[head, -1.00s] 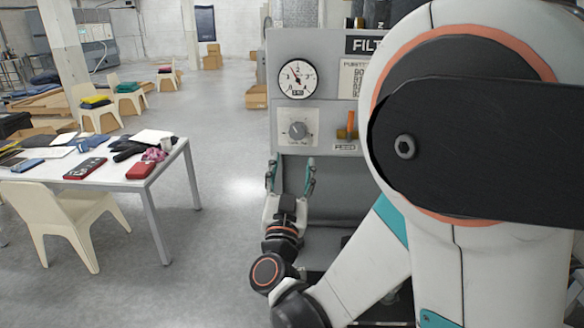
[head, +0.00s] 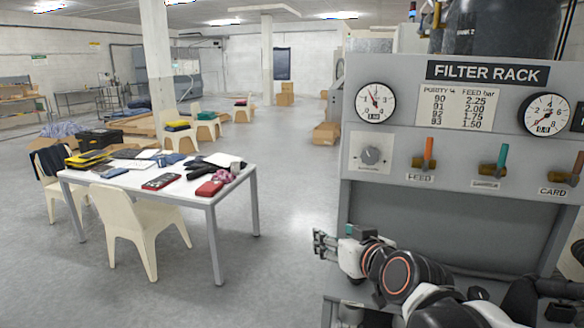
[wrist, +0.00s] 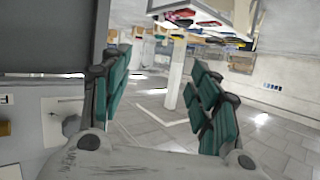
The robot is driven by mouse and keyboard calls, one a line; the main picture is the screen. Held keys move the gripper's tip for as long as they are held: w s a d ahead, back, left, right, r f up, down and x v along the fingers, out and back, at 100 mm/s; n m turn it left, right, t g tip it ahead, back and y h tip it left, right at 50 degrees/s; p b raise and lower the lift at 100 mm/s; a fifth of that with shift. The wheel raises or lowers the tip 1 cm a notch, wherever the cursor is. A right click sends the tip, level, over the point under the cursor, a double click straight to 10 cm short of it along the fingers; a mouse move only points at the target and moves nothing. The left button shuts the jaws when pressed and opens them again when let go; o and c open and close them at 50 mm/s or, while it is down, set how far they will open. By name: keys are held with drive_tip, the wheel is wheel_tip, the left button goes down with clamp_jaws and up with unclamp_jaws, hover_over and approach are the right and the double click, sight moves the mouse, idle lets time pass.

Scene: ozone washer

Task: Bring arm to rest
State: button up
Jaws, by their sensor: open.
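My gripper (head: 322,243) is at the lower middle of the head view, in front of and below the left part of the filter rack panel. It points left toward open floor. In the wrist view its two teal-padded fingers (wrist: 160,105) stand wide apart with nothing between them. My forearm runs from it to the lower right, below the panel.
The grey filter rack (head: 360,210) carries gauges, a knob (head: 370,155) and several levers, including the orange feed lever (head: 429,150). A white table (head: 205,195) with cloths and boxes stands left, a cream chair (head: 140,225) before it. Floor between table and rack is clear.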

drive_tip(key=s+d+f+m+g+h+b, duration=0.1)
drive_tip(key=s+d+f+g, duration=0.1)
drive_tip(key=s, duration=0.4)
drive_tip(key=s+d+f+g+h+b, duration=0.1)
drive_tip(key=s+d+f+g, duration=0.1)
drive_tip(key=s+d+f, duration=0.2)
drive_tip(key=s+d+f+m+g+h+b, duration=0.1)
drive_tip(key=s+d+f, duration=0.3)
drive_tip(key=s, duration=0.5)
wheel_tip(320, 180, down, 2)
drive_tip(key=shift+f+m+g+h+b, duration=0.3)
drive_tip(key=shift+g+h, duration=0.2)
drive_tip(key=shift+g, duration=0.2)
drive_tip(key=shift+r, duration=0.1)
idle(0.4)
drive_tip(key=n+t+h+p, duration=0.6)
drive_tip(key=n+t+p, duration=0.5)
drive_tip(key=n, duration=2)
approach(370, 158)
drive_tip(key=shift+g, duration=0.4)
drive_tip(key=x, duration=1)
drive_tip(key=shift+w+r, duration=0.4)
